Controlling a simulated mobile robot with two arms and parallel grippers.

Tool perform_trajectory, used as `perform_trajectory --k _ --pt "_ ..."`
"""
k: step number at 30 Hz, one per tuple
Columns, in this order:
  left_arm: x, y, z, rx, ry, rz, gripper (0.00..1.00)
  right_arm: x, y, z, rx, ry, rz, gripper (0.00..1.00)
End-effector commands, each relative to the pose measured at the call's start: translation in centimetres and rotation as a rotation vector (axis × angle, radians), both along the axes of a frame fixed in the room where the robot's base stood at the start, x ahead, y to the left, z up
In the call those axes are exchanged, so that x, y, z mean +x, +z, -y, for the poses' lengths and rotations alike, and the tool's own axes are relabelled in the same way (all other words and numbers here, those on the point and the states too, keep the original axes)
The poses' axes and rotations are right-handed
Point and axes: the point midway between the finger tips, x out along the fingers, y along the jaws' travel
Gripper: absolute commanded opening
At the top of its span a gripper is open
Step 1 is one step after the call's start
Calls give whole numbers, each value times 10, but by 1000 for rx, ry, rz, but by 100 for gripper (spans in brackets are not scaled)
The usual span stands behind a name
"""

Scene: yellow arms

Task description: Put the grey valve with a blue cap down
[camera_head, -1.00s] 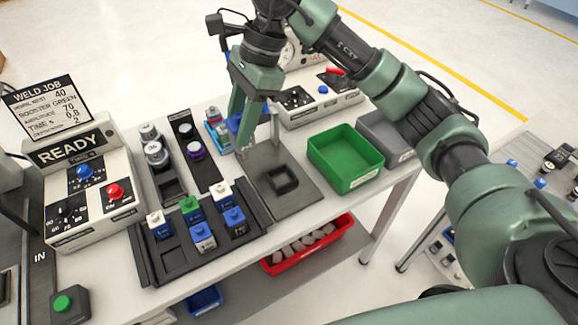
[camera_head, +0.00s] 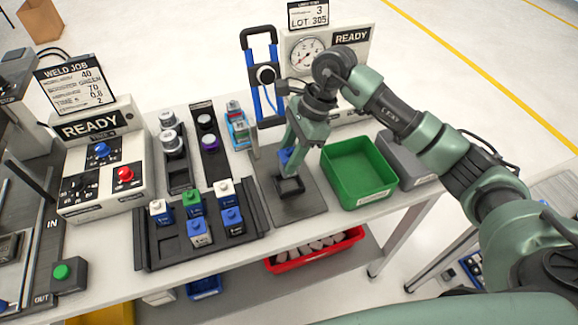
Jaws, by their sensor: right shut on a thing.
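My right gripper (camera_head: 291,162) points down over the dark plate (camera_head: 308,203) at the middle of the table. It is shut on the valve, whose blue cap (camera_head: 285,156) shows between the fingers. I cannot tell whether the valve touches the socket. My left gripper is not in view.
A green bin (camera_head: 357,172) stands close right of the plate, with a grey bin (camera_head: 408,160) beyond. A black rack (camera_head: 252,222) of capped blocks lies to the left. Behind stand a gauge box (camera_head: 345,55) and a blue-and-black frame (camera_head: 258,75).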

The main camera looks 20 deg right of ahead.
Motion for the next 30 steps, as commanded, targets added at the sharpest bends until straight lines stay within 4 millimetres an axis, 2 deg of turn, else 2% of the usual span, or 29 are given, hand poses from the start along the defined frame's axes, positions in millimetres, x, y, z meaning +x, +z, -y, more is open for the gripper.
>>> perform_trajectory --k 8,15,27,28,30 --pt "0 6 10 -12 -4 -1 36 0 -22 -1 2 0 -1 0" --pt "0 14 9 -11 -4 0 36 0 -55 -1 2 0 -1 0" --pt "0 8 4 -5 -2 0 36 0 -63 0 1 1 2 0" --pt "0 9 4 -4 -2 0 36 0 -61 0 1 1 2 44" --pt "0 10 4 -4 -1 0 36 0 -61 -1 1 1 0 58"
